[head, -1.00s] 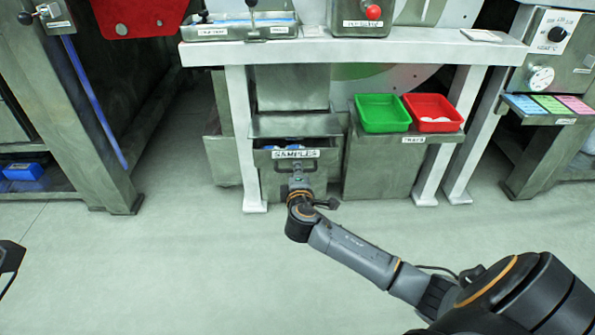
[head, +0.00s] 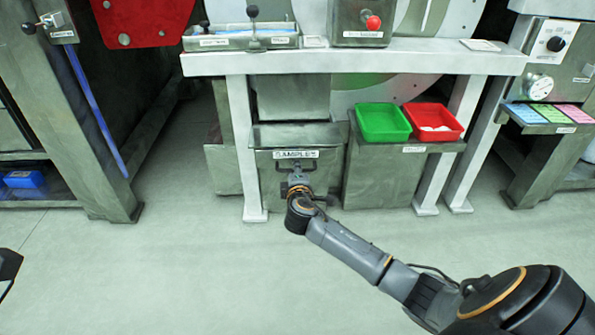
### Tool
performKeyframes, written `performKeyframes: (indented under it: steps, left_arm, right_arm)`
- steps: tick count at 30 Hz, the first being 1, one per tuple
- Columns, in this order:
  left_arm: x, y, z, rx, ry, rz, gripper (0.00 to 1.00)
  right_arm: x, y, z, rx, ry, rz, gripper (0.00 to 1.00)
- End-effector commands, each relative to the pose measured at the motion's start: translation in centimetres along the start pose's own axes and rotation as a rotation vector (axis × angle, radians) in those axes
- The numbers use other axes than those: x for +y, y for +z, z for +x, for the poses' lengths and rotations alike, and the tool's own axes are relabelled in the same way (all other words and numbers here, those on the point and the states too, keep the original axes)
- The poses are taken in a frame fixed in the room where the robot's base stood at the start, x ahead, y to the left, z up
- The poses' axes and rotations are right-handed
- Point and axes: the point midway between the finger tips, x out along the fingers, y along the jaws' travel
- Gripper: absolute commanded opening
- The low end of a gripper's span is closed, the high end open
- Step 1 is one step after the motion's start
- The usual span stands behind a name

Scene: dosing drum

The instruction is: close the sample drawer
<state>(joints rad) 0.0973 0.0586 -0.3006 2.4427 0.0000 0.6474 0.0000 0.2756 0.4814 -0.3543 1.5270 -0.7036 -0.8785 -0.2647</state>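The sample drawer (head: 322,180) is a grey metal front with a SAMPLES label, under the white bench. It sits under a grey top plate, and no opening or contents show above its front now. Its dark handle (head: 296,160) is below the label. My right gripper (head: 297,178) is at the handle, against the drawer front. Its fingers are small and partly hidden by the wrist, so I cannot tell whether they grip the handle or only press there. A dark part of my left gripper (head: 8,270) shows at the left edge, mostly cut off.
A green tray (head: 382,136) and a red tray (head: 462,131) stand on a grey cabinet right of the drawer. White bench legs (head: 243,155) stand on both sides. The floor (head: 180,260) in front is clear apart from my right arm.

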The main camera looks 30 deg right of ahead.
Motion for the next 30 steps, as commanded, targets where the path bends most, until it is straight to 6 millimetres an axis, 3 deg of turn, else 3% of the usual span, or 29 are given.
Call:
performKeyframes:
  steps: [10, 14, 24, 30]
  left_arm:
    - [-0.1, 0.2, -0.1, -0.008, -0.005, 0.002, 0.0]
    - [-0.1, 0.2, -0.1, -0.008, -0.004, 0.001, 0.0]
    - [0.0, 0.1, -0.1, -0.006, -0.002, 0.0, 0.0]
    - [0.0, 0.1, -0.1, -0.005, -0.002, 0.0, 0.0]
  right_arm:
    - [0.0, 0.1, -0.1, -0.001, 0.0, 0.0, 0.2]
    - [-0.1, 0.0, -1.0, 0.0, 0.0, 0.0, 0.2]
    - [-0.2, -0.1, -7.8, 0.002, -0.002, 0.0, 0.2]
    - [-0.1, -0.1, -10.9, 0.001, -0.002, 0.0, 0.2]
